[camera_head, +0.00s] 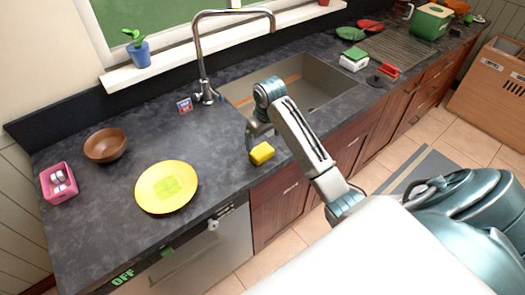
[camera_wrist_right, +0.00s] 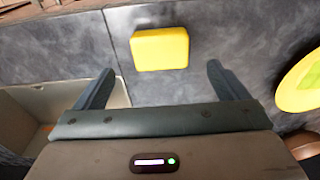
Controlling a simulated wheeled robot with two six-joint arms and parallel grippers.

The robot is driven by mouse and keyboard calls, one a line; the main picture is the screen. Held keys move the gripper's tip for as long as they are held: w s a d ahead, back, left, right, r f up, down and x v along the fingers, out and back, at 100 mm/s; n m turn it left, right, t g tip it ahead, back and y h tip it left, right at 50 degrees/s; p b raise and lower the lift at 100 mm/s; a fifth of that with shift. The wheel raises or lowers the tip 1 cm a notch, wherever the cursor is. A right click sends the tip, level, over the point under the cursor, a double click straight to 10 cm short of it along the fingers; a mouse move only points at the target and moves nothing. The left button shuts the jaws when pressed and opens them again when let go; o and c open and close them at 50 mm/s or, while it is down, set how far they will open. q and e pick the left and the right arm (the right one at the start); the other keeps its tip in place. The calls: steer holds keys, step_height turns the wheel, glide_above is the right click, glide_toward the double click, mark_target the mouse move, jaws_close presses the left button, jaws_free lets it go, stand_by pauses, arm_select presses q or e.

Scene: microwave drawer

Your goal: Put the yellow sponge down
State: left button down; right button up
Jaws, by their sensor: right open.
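The yellow sponge (camera_head: 262,153) lies on the dark countertop close to its front edge, between the sink and the yellow plate. In the right wrist view the sponge (camera_wrist_right: 160,49) is wholly visible, just beyond and between the two spread fingertips. My right gripper (camera_head: 259,134) is above the counter right by the sponge, pointing down. In its wrist view the right gripper (camera_wrist_right: 160,72) is open with nothing between its fingers. My left gripper is in neither view.
The sink (camera_head: 312,88) with its tall faucet (camera_head: 203,62) is behind my right arm. A yellow plate (camera_head: 150,190), brown bowl (camera_head: 105,145) and pink holder (camera_head: 58,182) stand to the left. Bare counter lies between plate and sponge. A white-and-green box (camera_head: 354,60) is farther right.

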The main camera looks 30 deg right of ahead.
mark_target(265, 153)
steer(key=shift+s+r+p, duration=0.15)
steer(key=shift+r+p, duration=0.6)
steer(key=shift+r, duration=0.5)
steer(key=shift+s+r+p, duration=0.15)
steer(key=shift+r+p, duration=0.6)
steer(key=shift+r, duration=0.5)
steer(key=shift+f, duration=0.1)
